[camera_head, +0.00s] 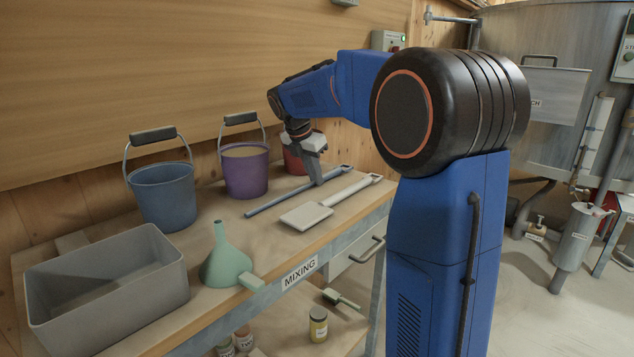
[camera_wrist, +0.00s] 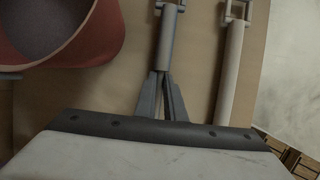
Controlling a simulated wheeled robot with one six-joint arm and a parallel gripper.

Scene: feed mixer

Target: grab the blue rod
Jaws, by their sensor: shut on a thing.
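The blue rod (camera_head: 280,199) is a long thin bar on the bench top, with a small loop at its right end. In the wrist view the rod (camera_wrist: 167,40) runs up from between my fingers, its loop end at the top edge. My gripper (camera_head: 318,183) points down at the rod's right half, and its fingers (camera_wrist: 162,100) are shut on it. I cannot tell whether the rod is touching the bench or slightly above it. The part between the fingers is mostly hidden.
A white paddle (camera_head: 308,215) lies close beside the rod, towards the bench's front edge. Blue (camera_head: 165,195), purple (camera_head: 245,172) and red (camera_head: 293,161) buckets stand behind. A grey tub (camera_head: 110,307) and green funnel (camera_head: 226,264) are at the left.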

